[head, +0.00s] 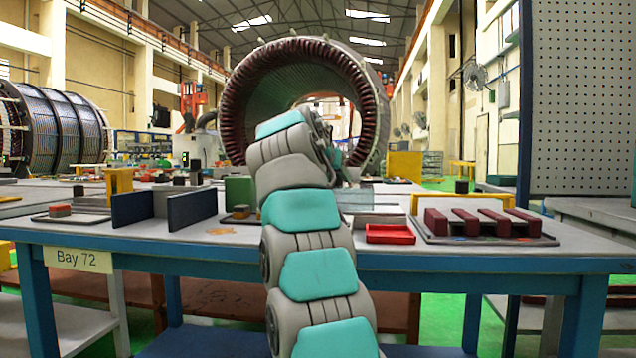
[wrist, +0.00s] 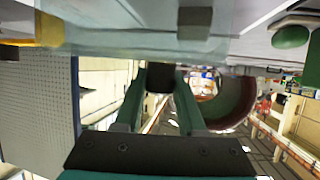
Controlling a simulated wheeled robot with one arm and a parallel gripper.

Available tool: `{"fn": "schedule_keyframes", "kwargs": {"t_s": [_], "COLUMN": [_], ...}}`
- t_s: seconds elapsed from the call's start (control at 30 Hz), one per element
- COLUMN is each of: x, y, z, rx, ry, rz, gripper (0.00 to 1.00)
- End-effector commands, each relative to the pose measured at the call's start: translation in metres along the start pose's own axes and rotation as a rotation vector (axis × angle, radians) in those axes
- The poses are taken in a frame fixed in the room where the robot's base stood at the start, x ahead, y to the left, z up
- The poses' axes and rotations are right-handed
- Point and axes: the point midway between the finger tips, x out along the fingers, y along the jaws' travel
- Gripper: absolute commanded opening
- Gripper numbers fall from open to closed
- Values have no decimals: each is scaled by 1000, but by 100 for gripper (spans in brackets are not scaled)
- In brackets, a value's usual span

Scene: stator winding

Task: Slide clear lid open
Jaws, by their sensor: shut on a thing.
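In the wrist view, which appears upside down, the two fingers of my gripper (wrist: 160,98) are closed around a short dark knob (wrist: 158,77). The knob meets a pale, see-through-looking panel across the top, which seems to be the clear lid (wrist: 120,40). In the head view, part of a clear box (head: 354,199) shows just right of my arm on the bench. My arm hides my gripper and most of the box there, so how far the lid is open cannot be told.
On the blue-framed bench (head: 480,262), a red tray (head: 390,234) and a rack of dark red bars (head: 480,222) lie to the right. Blue upright plates (head: 190,208) and a green block (head: 238,191) stand left of my arm. A large stator ring (head: 375,110) rises behind.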

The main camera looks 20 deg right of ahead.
Motion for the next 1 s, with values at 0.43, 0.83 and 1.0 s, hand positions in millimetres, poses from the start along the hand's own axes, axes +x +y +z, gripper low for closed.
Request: {"fn": "schedule_keyframes", "kwargs": {"t_s": [0.43,0.83,1.0], "x": [15,16,16], "y": [78,80,78], "z": [-7,-8,-7], "rx": [2,3,2], "ry": [2,1,1], "rz": [1,3,2], "gripper": [0,54,69]}}
